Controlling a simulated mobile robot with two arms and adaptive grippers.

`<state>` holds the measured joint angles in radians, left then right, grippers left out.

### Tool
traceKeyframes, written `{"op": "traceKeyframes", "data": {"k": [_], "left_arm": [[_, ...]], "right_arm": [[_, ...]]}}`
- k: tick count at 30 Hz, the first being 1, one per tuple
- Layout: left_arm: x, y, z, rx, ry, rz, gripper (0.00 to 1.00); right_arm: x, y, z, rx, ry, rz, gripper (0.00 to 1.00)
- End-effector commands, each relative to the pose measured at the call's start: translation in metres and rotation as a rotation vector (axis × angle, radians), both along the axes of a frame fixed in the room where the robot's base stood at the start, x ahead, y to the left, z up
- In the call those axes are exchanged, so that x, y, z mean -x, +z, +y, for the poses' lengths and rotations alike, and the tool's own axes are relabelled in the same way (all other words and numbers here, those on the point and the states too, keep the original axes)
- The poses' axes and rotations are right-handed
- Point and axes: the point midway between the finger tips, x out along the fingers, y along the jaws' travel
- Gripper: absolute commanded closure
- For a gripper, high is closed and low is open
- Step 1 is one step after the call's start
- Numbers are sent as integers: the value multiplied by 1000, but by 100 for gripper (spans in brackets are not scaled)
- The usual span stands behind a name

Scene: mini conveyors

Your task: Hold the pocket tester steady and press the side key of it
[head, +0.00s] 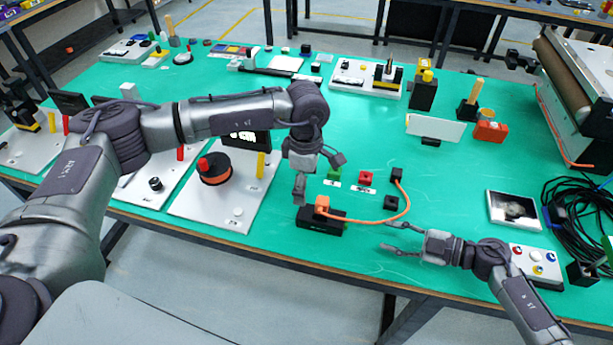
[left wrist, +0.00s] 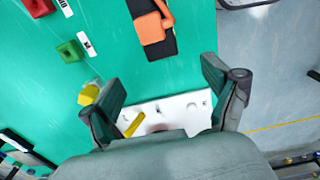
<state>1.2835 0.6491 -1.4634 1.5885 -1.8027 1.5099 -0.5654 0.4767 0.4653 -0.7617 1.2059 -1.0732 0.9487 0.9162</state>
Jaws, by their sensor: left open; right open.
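The thing that best fits the pocket tester is a black box with an orange part (head: 332,225), lying on the green table near its front edge. An orange cable seems to run from it to a small black block (head: 397,174). It also shows at the top of the left wrist view (left wrist: 160,45). I cannot make out a side key. My left gripper (head: 319,178) is open and empty, just above and behind the box. Its spread fingers show in the left wrist view (left wrist: 160,80). My right gripper (head: 387,236) is open and empty, low over the table to the right of the box.
A green block (head: 334,173) and a red block (head: 366,178) stand behind the box. A white board with an orange-black spool (head: 216,170) is at the left. A white button panel (head: 537,262) and coiled black cables (head: 573,213) are at the right.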

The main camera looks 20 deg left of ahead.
Motion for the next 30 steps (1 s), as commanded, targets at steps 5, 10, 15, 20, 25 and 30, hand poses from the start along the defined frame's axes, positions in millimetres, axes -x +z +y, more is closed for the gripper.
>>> {"op": "traceKeyframes", "data": {"k": [5,10,15,20,25,30], "left_arm": [[1,-37,0,0,2,5,12],[1,-70,-1,2,2,4,12],[1,-97,-1,2,3,3,12],[0,-111,-1,2,3,2,12],[0,-116,-1,4,2,0,12],[0,-116,-1,4,2,0,12]], "right_arm": [[0,0,0,0,0,0,58],[0,0,0,0,0,0,58],[0,0,0,0,0,0,58],[0,0,0,0,0,0,58],[0,0,0,0,0,0,58],[0,0,0,0,0,0,58]]}}
